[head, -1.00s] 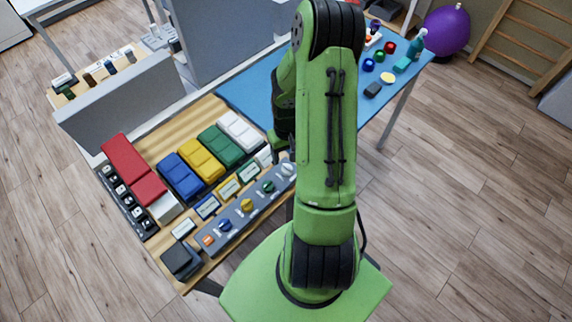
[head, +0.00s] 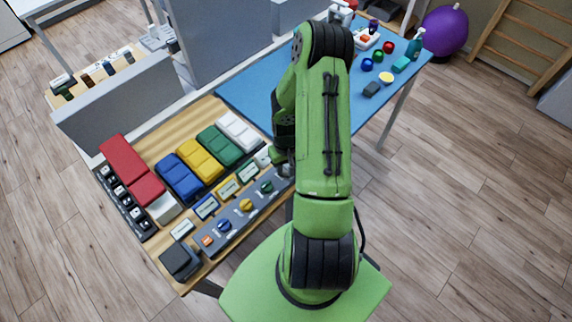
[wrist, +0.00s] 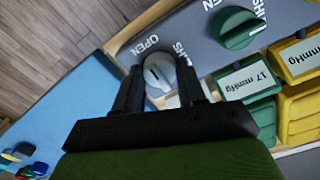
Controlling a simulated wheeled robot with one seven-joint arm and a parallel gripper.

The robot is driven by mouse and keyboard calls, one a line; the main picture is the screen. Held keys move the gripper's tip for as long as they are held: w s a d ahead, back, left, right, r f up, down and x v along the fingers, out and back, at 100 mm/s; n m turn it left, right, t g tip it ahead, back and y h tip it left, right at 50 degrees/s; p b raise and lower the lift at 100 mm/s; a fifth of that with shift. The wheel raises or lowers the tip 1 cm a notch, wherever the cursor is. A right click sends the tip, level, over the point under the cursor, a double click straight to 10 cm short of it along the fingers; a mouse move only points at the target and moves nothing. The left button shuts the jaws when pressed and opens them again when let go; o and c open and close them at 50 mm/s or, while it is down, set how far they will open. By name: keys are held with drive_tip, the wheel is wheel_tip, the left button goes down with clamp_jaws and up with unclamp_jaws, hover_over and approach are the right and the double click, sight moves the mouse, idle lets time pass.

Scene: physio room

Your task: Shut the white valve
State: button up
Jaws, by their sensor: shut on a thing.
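The white valve (wrist: 159,68) is a round knob at the end of the grey panel (wrist: 190,35), between the printed words OPEN and SHUT. My gripper (wrist: 160,74) has one finger on each side of the knob and is shut on it. I cannot tell exactly which word the knob's ridge lines up with. In the head view my gripper (head: 283,160) is over the right end of the panel and mostly hides the white valve.
The green valve (wrist: 237,27) is beside the white one. Yellow (head: 246,204) and blue (head: 225,225) valves follow along the panel. Coloured cushions, such as the white one (head: 239,131), lie behind small label cards. The blue table surface (head: 245,95) is clear nearby.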

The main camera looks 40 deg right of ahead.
idle(0.3)
drive_tip(key=m+b, duration=0.2)
drive_tip(key=m, duration=0.2)
drive_tip(key=shift+f, duration=0.1)
drive_tip(key=m+b, duration=0.2)
drive_tip(key=m, duration=0.2)
drive_tip(key=shift+m, duration=0.3)
drive_tip(key=m+b, duration=0.2)
drive_tip(key=m, duration=0.2)
drive_tip(key=m+b, duration=0.1)
drive_tip(key=m, duration=0.4)
drive_tip(key=shift+b, duration=0.3)
drive_tip(key=shift+m, duration=0.3)
drive_tip(key=o, duration=1)
drive_tip(key=shift+o, duration=0.2)
